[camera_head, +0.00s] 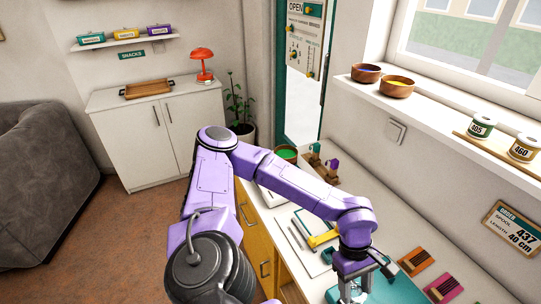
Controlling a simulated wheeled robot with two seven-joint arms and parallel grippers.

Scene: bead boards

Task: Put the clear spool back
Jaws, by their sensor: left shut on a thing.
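My left gripper (352,288) points down over the teal mat (395,292) at the bottom of the view. It is shut on a small pale, see-through thing, apparently the clear spool (350,293). The fingers and the picture's bottom edge partly hide it, and I cannot tell whether it touches the mat. Two labelled spools, the green-topped 405 spool (481,127) and the yellow-topped 460 spool (524,148), stand on a wooden board (490,149) on the window sill. My right gripper is not in view.
An order sign (513,228) on the wall reads spool 437, length 40 cm. An orange card (416,261) and a pink card (443,288) lie right of the mat. Two bowls, one nearer (397,87), stand on the sill. A yellow thing (322,239) lies left of my gripper.

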